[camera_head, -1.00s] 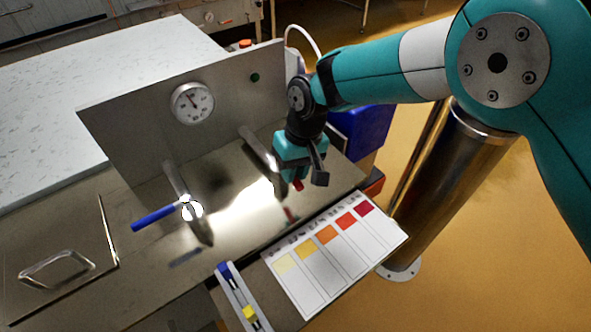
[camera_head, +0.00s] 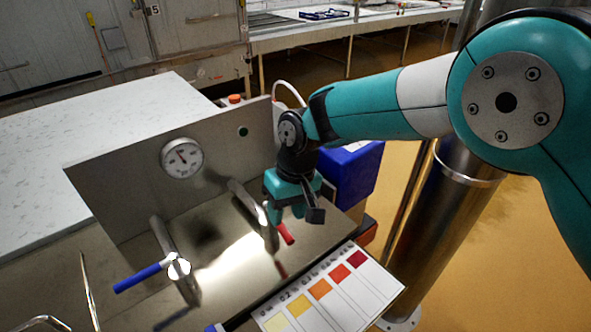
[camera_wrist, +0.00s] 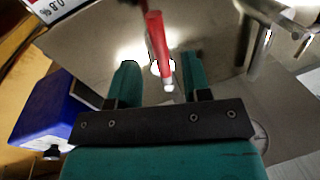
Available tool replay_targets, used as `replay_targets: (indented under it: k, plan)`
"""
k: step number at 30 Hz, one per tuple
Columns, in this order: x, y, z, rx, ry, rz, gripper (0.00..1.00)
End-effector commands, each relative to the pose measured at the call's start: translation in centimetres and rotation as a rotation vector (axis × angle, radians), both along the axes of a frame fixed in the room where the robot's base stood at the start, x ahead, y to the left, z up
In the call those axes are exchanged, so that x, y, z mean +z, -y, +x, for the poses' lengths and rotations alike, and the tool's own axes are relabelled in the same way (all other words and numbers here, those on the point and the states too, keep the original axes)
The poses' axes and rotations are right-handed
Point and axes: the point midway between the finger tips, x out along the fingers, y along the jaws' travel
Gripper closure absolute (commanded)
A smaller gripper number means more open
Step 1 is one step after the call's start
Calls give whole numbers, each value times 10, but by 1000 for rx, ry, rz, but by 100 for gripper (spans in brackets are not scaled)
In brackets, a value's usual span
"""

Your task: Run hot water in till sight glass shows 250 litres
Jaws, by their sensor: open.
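A red lever handle (camera_head: 285,233) sits on the right-hand tap (camera_head: 249,207) over the steel basin. My gripper (camera_head: 289,212) is open, just above and beside this handle. In the wrist view, the red handle (camera_wrist: 155,38) points in between my two parted teal fingers (camera_wrist: 160,66); I cannot tell if either touches it. A blue lever handle (camera_head: 138,278) is on the left-hand tap (camera_head: 163,241). A round white dial (camera_head: 182,158) is on the upright steel panel. I cannot make out a sight glass or litre marks.
A colour chart (camera_head: 327,296) lies at the basin's front edge. A blue box (camera_head: 350,172) stands right of the basin, behind my arm. A white worktop (camera_head: 110,125) lies behind the panel at the left. Yellow floor is open at the right.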

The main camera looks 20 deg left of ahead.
Motion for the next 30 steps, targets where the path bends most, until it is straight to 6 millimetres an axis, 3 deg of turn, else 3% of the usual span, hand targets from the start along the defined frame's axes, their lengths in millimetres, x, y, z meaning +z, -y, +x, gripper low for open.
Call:
replay_targets:
  k: [9, 15, 21, 30]
  plan:
    - [81, 10, 13, -1, 5, 4, 56]
    - [119, 14, 18, 1, 1, 3, 56]
    - [133, 17, 20, 1, 0, 0, 56]
    - [134, 17, 20, 1, -1, -1, 56]
